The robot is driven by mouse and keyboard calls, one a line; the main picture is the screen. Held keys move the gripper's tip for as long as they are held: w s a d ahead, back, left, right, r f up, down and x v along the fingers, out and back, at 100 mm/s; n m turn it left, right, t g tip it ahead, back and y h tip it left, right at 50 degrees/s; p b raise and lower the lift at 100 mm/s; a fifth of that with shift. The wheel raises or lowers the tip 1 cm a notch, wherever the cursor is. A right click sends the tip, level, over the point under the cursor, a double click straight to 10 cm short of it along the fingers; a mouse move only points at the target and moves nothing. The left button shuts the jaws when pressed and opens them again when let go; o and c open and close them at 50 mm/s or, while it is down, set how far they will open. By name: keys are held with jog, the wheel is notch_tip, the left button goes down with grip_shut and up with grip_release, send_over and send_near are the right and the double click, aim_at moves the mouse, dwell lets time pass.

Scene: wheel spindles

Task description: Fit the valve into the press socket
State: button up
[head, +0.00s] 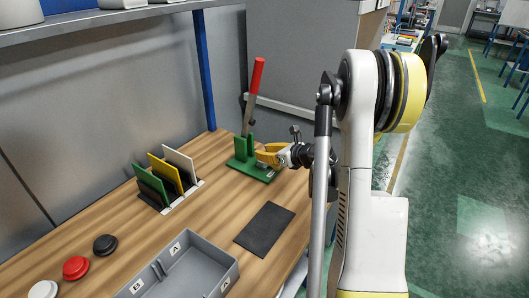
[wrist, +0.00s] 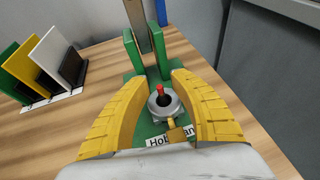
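The green press (head: 250,165) with a raised red lever (head: 256,80) stands at the back of the bench. My gripper (head: 268,150) is low at the press base, and its two yellow fingers (wrist: 161,84) point at the press in the wrist view. Between them is a round grey metal piece, which looks like the valve (wrist: 174,110), with a dark opening and a brass tab. A red tip (wrist: 160,90) shows at its opening. The fingers lie close along both its sides; contact cannot be told. How deep the piece sits, and the socket itself, cannot be made out.
A rack with green, yellow and white plates (head: 166,178) stands left of the press. A dark mat (head: 265,228) lies in front. A grey tray (head: 230,273) and black, red and white round pieces (head: 76,267) are nearer. A grey wall stands behind.

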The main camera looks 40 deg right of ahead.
jog(key=shift+s+r, duration=0.2)
jog(key=shift+r, duration=0.05)
jog(key=p+v, duration=0.5)
jog(key=v, duration=0.6)
jog(key=s+a+r+n+g, duration=0.1)
jog(key=a+r+n+g, duration=0.15)
jog(key=a+n, duration=0.65)
jog(key=s+a+r+n+g, duration=0.1)
jog(key=a+r+n+g, duration=0.15)
jog(key=a+n, duration=0.6)
jog(key=s+a+r+n+g+h, duration=0.1)
jog(key=s+a+r+n, duration=0.2)
jog(key=s+a+n, duration=1)
jog(key=a+n, duration=0.1)
jog(key=n, duration=0.3)
jog(key=shift+s+r+h, duration=0.3)
jog(key=shift+h, duration=0.1)
jog(key=shift+r, duration=0.1)
